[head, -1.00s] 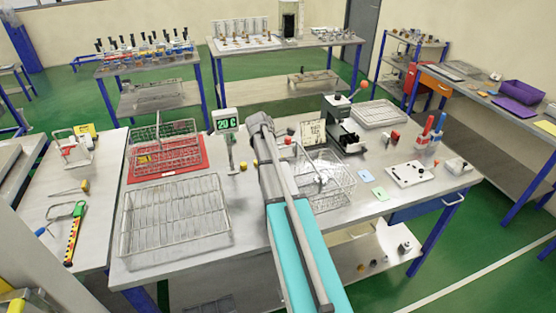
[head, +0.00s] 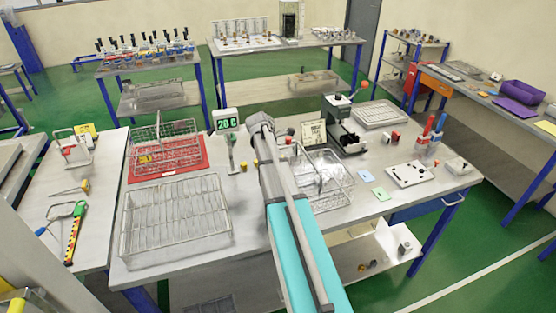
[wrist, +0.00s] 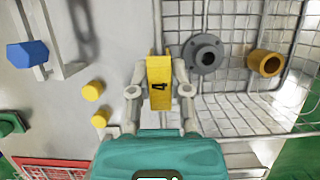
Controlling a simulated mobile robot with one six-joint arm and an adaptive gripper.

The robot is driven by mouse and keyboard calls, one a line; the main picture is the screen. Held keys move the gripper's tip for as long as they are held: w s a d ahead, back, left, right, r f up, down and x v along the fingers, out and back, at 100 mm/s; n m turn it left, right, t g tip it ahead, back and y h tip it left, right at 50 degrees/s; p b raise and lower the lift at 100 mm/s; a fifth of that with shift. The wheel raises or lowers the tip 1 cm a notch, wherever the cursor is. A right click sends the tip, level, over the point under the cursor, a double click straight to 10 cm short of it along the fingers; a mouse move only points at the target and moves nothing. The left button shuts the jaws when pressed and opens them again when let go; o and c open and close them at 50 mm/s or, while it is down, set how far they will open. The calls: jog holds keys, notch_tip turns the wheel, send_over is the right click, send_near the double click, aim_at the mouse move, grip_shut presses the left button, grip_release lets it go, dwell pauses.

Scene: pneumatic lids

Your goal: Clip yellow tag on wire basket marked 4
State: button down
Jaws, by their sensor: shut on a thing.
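The basket holds a grey flanged part and a brass-coloured ring. In the head view the wire basket (head: 345,196) stands just right of my arm, on the middle bench. My gripper and the tag are hidden behind my arm there. I see no number on the basket itself.
Left of my arm are an empty wire basket (head: 190,232) and another basket on a red mat (head: 195,174). Two yellow pieces (wrist: 92,91) and a blue hexagonal part (wrist: 27,54) lie left of my gripper.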

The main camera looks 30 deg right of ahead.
jog(key=shift+f+b, duration=0.3)
dwell(0.4)
jog(key=c, duration=0.5)
grip_release()
jog(key=o, duration=0.4)
jog(key=shift+r, duration=0.1)
jog(key=shift+r+p, duration=3.45)
jog(key=shift+p, duration=0.1)
